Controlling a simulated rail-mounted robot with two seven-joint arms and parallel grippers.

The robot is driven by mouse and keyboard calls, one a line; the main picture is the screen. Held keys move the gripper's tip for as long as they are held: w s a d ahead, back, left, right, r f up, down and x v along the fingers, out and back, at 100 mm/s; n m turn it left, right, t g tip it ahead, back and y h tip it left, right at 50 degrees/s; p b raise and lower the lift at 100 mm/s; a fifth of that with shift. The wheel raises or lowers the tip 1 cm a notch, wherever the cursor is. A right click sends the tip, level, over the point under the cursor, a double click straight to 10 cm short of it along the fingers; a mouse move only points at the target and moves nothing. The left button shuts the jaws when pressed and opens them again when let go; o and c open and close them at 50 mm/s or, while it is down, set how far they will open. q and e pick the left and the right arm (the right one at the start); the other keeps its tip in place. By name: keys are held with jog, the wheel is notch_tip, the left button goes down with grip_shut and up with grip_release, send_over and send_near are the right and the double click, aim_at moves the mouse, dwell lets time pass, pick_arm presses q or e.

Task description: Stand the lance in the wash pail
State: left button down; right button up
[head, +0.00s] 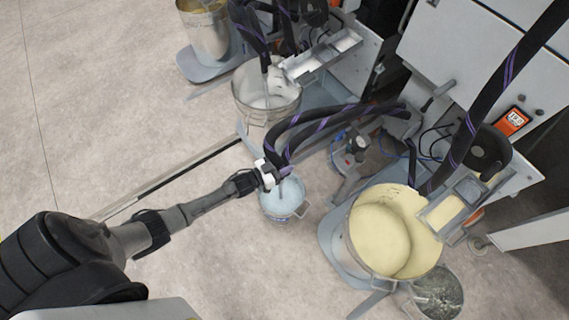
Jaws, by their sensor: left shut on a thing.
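My left gripper (263,176) is shut on the lance (281,178), at its end where the thick black-and-purple hoses (318,115) join. The hoses loop from there up and right toward the machine. The wash pail (300,212), a small metal pail with pale blue liquid, stands on the floor directly below and beside the gripper. The lance's lower part appears over the pail's opening. I cannot tell how deep it reaches or whether it touches the pail. My right gripper is not in view.
Another drum (267,95) with pale contents stands behind. A pump unit (352,150) sits between them. The floor (110,110) at left is open.

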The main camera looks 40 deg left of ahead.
pick_arm(q)
jog(key=shift+f, duration=0.2)
jog(key=shift+f+b, duration=0.7)
jog(key=shift+f, duration=0.15)
jog(key=c, duration=0.7)
grip_release()
jog(key=p+v, duration=0.4)
jog(key=v, duration=0.9)
jog(key=shift+s, duration=0.4)
jog(key=shift+a, duration=0.15)
